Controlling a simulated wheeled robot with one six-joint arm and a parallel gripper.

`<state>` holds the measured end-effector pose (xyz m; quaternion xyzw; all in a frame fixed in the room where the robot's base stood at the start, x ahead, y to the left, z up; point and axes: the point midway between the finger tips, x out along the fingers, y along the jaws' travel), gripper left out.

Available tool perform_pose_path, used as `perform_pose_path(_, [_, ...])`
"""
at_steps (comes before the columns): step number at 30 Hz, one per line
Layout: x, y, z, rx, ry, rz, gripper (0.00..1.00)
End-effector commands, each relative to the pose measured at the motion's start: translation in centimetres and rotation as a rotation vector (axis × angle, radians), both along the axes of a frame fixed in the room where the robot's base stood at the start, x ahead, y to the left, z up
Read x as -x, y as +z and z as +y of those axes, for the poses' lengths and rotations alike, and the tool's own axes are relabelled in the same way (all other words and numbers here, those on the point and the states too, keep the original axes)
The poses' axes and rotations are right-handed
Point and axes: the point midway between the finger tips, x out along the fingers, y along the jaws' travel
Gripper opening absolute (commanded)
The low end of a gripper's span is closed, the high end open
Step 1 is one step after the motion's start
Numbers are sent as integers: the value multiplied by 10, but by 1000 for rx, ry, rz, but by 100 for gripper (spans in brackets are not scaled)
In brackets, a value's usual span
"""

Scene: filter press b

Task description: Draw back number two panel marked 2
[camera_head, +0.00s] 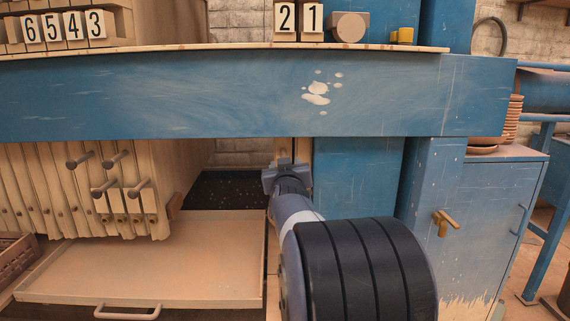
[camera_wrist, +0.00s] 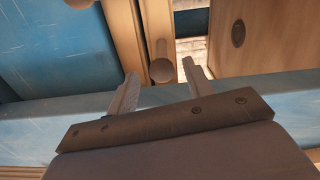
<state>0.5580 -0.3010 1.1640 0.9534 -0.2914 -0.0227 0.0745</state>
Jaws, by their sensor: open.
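The panel tag marked 2 (camera_head: 284,18) stands above the blue beam in the head view, beside the tag marked 1 (camera_head: 312,18). The panel bodies below these tags are mostly hidden by the beam. My gripper (camera_head: 287,172) shows small under the beam, at the end of my arm. In the wrist view my gripper (camera_wrist: 160,72) is open, one finger on each side of a round wooden peg end (camera_wrist: 162,70). The peg lies at or just beyond the fingertips; I cannot tell whether they touch. No number shows there, so I cannot tell which panel bears the peg.
The blue beam (camera_head: 180,95) crosses above my arm. Tags 6 to 3 (camera_head: 65,27) stand together at left, over panels with several pegs (camera_head: 115,158). A tray (camera_head: 150,260) lies low at left. A blue cabinet (camera_head: 490,210) stands right. A gap lies beside the left panels.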

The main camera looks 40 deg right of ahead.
Motion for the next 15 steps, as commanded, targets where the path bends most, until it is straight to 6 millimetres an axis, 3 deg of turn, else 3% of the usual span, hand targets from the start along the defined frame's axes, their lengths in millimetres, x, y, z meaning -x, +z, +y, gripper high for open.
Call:
perform_pose_path(6, [31, 0, 21, 1, 0, -1, 49])
perform_pose_path(15, [50, 0, 33, 0, -1, 0, 49])
